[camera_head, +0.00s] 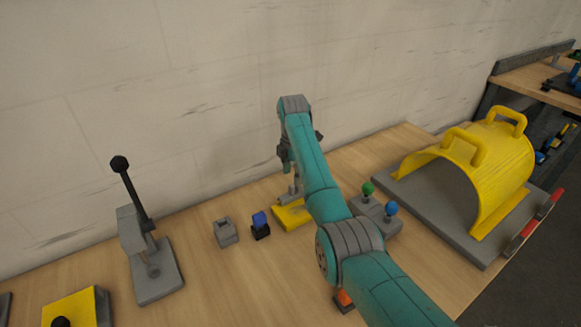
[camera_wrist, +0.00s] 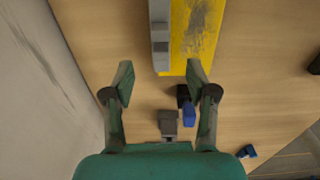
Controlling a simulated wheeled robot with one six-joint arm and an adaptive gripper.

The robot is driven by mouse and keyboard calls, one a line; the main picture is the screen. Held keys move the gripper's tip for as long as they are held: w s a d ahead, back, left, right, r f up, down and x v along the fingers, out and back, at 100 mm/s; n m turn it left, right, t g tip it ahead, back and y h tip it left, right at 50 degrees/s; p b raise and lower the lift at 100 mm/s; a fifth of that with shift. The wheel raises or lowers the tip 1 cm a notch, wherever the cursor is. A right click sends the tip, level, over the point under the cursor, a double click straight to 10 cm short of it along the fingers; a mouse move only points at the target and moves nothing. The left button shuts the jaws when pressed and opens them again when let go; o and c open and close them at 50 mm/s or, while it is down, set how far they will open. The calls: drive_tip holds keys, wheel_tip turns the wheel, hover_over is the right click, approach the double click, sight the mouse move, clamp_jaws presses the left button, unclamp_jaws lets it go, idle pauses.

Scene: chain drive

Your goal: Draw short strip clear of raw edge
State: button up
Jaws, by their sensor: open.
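I cannot make out a short strip or a raw edge for certain in either view. My gripper (camera_wrist: 160,82) is open and empty in the wrist view, its two fingers spread apart. A yellow plate (camera_wrist: 200,30) with a grey bar (camera_wrist: 160,35) along its left side lies just beyond the fingertips. In the head view my gripper is above the bench near the wall, partly hidden by my arm. The yellow plate (camera_head: 291,216) sits below it, with my arm covering its right part.
A small grey block (camera_head: 226,231) and a blue-topped black piece (camera_head: 260,226) stand left of the plate. A lever device (camera_head: 155,278) stands farther left. A control box (camera_head: 388,226) with green and blue knobs and a yellow guard (camera_head: 510,160) are right. The wall closes the back.

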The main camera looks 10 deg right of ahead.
sight(293, 192)
wheel_tip(293, 192, down, 9)
drive_tip(key=shift+r, duration=0.2)
idle(0.3)
drive_tip(key=shift+r, duration=0.1)
clamp_jaws()
